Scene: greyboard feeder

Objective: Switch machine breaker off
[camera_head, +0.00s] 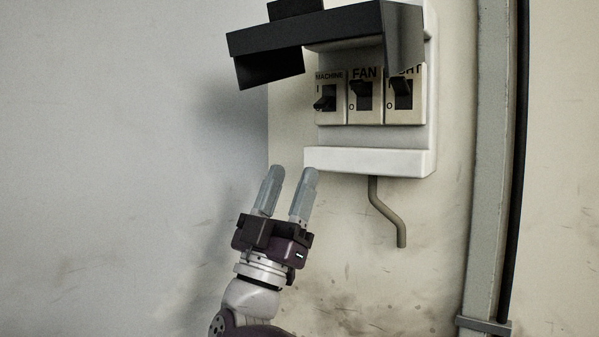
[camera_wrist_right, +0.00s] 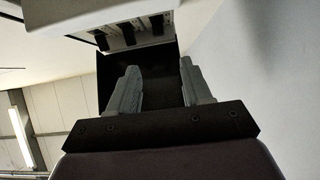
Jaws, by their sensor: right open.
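The machine breaker (camera_head: 331,97) is the leftmost of three labelled switches in the white breaker box (camera_head: 370,160) on the wall. Its dark lever (camera_head: 323,104) sits low, at the bottom of its slot, with the "I" mark showing above it. My right gripper (camera_head: 291,178) is open and empty, below and to the left of the box, apart from the lever. In the right wrist view its two grey fingers (camera_wrist_right: 163,85) stand apart with nothing between them, below the box's switches. My left gripper is not in view.
The fan breaker (camera_head: 364,97) and the light breaker (camera_head: 404,97) have raised levers. A dark open cover (camera_head: 305,35) juts out above the switches and partly hides the light label. A bent conduit (camera_head: 385,208) hangs below the box. A vertical post (camera_head: 490,150) stands right. Wall left is clear.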

